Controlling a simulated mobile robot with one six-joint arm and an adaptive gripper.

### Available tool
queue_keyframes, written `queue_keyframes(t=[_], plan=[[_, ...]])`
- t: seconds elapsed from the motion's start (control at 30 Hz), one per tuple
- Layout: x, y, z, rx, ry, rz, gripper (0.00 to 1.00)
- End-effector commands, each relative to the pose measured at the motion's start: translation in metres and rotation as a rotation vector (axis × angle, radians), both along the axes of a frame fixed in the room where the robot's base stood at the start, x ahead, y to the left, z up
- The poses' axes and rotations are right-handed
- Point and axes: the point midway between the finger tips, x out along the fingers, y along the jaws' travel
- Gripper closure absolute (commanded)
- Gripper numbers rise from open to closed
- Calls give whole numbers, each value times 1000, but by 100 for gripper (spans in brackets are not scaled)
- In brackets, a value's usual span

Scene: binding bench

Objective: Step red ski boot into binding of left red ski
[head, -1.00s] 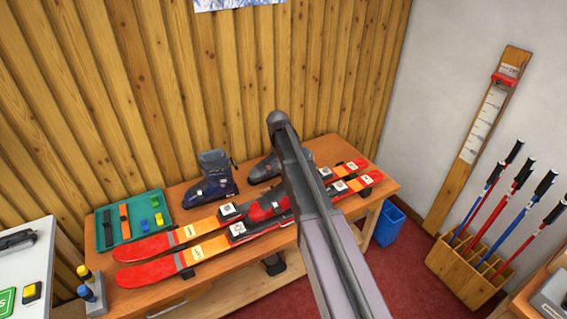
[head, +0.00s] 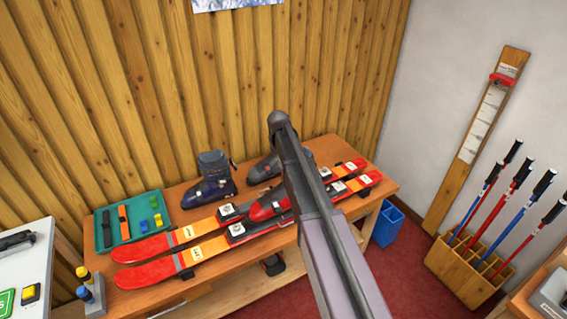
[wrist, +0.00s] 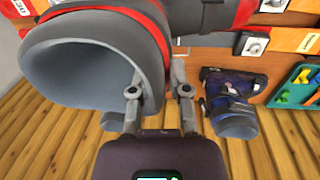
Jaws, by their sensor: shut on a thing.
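The red ski boot (head: 268,206) is over the binding area of the nearer red ski (head: 150,273), partly hidden behind my arm. I cannot tell whether its sole is seated in the binding. A second red ski (head: 143,248) lies parallel behind it. In the wrist view, my gripper (wrist: 159,92) is shut on the wall of the red boot's grey cuff (wrist: 85,75), with one finger on each side of the rim. The head view hides my gripper behind my arm.
A dark blue boot (head: 208,181) stands behind the skis, and a grey boot (head: 264,168) is partly hidden by my arm. A teal tray (head: 106,238) with small parts is at the bench's left end. The wooden wall (head: 240,80) closes the back.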

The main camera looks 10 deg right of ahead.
Motion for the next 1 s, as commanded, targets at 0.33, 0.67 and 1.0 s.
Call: queue_keyframes(t=[0.33, 0.67, 1.0], plan=[[0, -1, 1, -1, 0, 0, 100], [0, -1, 0, -1, 0, 0, 100], [0, -1, -5, -1, 0, 0, 100]])
